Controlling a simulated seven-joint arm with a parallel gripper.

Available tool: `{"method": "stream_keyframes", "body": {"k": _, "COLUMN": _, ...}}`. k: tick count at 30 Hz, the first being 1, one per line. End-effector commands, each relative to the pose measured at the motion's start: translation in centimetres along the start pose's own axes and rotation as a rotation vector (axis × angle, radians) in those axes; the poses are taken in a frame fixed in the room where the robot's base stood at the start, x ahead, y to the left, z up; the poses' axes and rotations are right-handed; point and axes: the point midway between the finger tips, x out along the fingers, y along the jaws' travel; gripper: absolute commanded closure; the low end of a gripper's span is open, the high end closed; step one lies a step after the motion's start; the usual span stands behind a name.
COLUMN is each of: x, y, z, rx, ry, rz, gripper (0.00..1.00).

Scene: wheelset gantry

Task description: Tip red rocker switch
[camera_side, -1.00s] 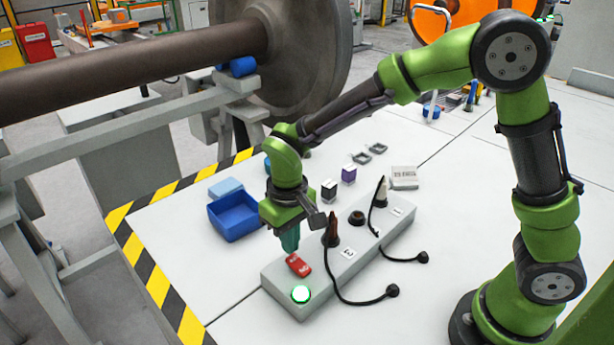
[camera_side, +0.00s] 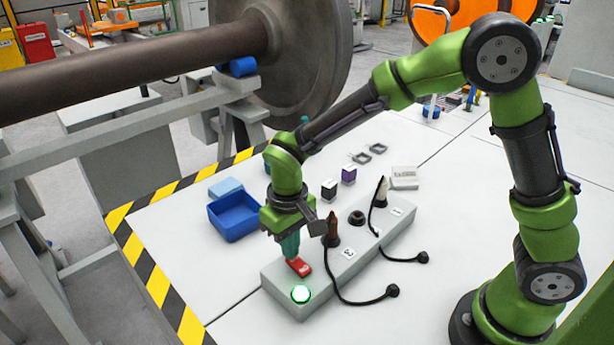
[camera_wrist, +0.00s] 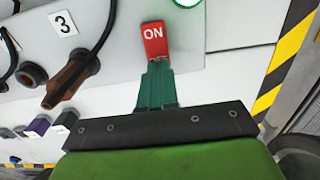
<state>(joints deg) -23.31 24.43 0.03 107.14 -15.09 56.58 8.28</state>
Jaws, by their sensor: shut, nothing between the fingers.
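The red rocker switch (camera_side: 301,268) sits on the grey panel box (camera_side: 345,262), between the lit green-white button (camera_side: 300,294) and the brown plug. In the wrist view the switch (camera_wrist: 154,40) shows the word ON at its far end. My gripper (camera_side: 292,257) points down at the switch's back left end in the side view. Its green fingers are shut and empty. In the wrist view the fingertips (camera_wrist: 158,64) overlap the near end of the switch and hide part of it. I cannot tell whether they press on it.
A brown plug (camera_side: 333,230) and a pale plug (camera_side: 381,192) with black cables stand on the box. A blue tray (camera_side: 234,216), a light blue block (camera_side: 226,188) and small black and purple blocks lie behind.

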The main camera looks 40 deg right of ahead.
Motion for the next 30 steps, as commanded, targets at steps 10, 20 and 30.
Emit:
{"method": "stream_keyframes", "body": {"k": 10, "x": 0.6, "y": 0.0, "z": 0.1, "rx": 0.000, "ry": -0.002, "rz": 0.001, "gripper": 1.00}}
{"method": "stream_keyframes", "body": {"k": 20, "x": -0.1, "y": 0.0, "z": 0.0, "rx": 0.001, "ry": 0.000, "rz": -0.001, "gripper": 1.00}}
{"method": "stream_keyframes", "body": {"k": 30, "x": -2.9, "y": 0.0, "z": 0.0, "rx": 0.000, "ry": 0.001, "rz": -0.001, "gripper": 1.00}}
